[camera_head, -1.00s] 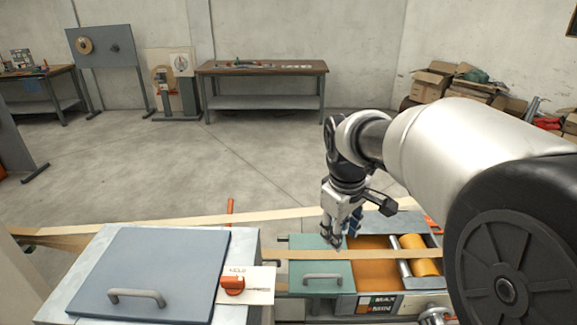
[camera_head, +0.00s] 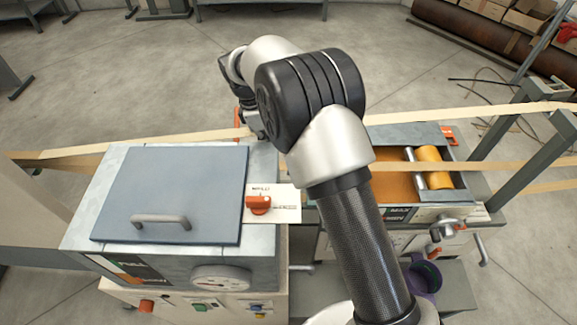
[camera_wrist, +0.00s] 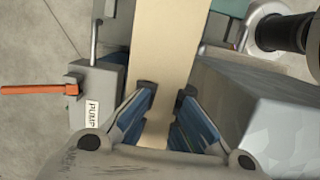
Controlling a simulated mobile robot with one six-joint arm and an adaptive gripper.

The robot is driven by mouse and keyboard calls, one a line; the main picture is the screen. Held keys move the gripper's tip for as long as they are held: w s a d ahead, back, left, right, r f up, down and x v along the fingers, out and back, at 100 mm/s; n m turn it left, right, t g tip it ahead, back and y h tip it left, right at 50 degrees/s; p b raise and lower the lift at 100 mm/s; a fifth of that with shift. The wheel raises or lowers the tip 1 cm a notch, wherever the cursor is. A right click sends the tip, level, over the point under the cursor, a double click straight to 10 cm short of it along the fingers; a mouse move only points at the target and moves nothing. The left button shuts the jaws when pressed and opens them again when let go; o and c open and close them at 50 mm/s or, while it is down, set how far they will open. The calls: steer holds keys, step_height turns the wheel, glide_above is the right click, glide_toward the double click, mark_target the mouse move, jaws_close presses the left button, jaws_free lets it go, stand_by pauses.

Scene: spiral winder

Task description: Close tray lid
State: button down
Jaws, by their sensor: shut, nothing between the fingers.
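The tray (camera_head: 459,189) stands right of the middle in the head view, with orange liquid and a yellow roller (camera_head: 433,168) uncovered in its right part. The teal tray lid is hidden behind my arm in the head view. A teal patch (camera_wrist: 232,7) at the top of the wrist view may be part of it. My gripper (camera_wrist: 167,92) is shut and empty, its blue fingers over a tan strip (camera_wrist: 160,45). I cannot tell whether they touch the strip. In the head view the gripper is mostly hidden behind my arm.
A grey box with a blue-grey handled lid (camera_head: 170,190) stands at left, with a red knob (camera_head: 258,204) beside it. Tan strips (camera_head: 500,113) cross the scene. An orange lever (camera_wrist: 38,90) on a block marked PUMP is close to my gripper.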

steer(key=d+f+b, duration=0.4)
steer(key=d+f, duration=0.2)
steer(key=f, duration=0.4)
steer(key=shift+d+b, duration=0.25)
steer(key=shift+b, duration=0.1)
steer(key=shift+s, duration=0.1)
steer(key=d+p, duration=0.5)
steer(key=d, duration=1)
steer(key=shift+d, duration=0.2)
steer(key=shift+a, duration=0.1)
